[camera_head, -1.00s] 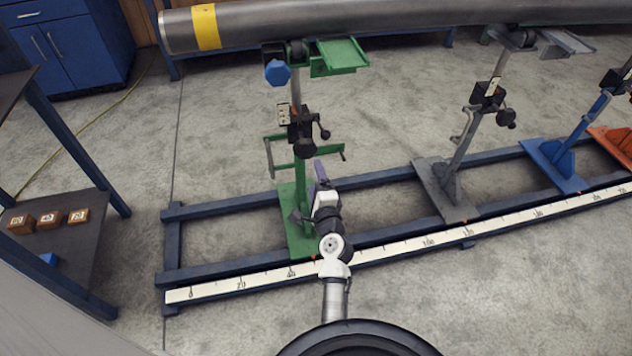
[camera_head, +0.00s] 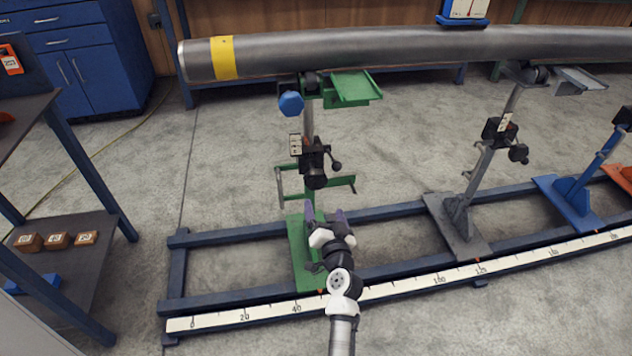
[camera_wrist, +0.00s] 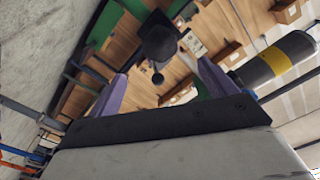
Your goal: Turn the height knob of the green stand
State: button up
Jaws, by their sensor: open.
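The green stand (camera_head: 304,252) stands on the blue rail under the pipe. A black clamp on its post carries a round black knob (camera_head: 316,181) and a small side handle (camera_head: 336,166). A blue knob (camera_head: 290,104) sits higher, near the green top bracket (camera_head: 354,88). My gripper (camera_head: 325,213) is open and empty, its purple fingers below the black knob in the picture. The wrist view shows a round black knob (camera_wrist: 159,42) ahead, between and beyond the spread fingers (camera_wrist: 163,78). I see no contact with it.
The steel pipe (camera_head: 400,53) with a yellow band runs above the stands. A grey stand (camera_head: 462,225) and a blue stand (camera_head: 575,200) are to the right. A dark table with small blocks (camera_head: 57,240) is left.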

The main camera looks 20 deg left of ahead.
aim_at(317, 182)
jog(key=w+a+n, duration=0.1)
jog(key=w+a, duration=0.1)
jog(key=w, duration=0.1)
jog(key=w+a+n+p, duration=0.1)
jog(key=w+a+n, duration=0.1)
jog(key=w+a, duration=0.1)
jog(key=w+a+n, duration=0.1)
jog(key=w+a, duration=0.2)
jog(key=w, duration=0.2)
jog(key=shift+w+n+p, duration=0.2)
jog(key=shift+n+p, duration=0.15)
jog(key=shift+n, duration=0.05)
jog(key=c, duration=1)
jog(key=shift+m, duration=0.4)
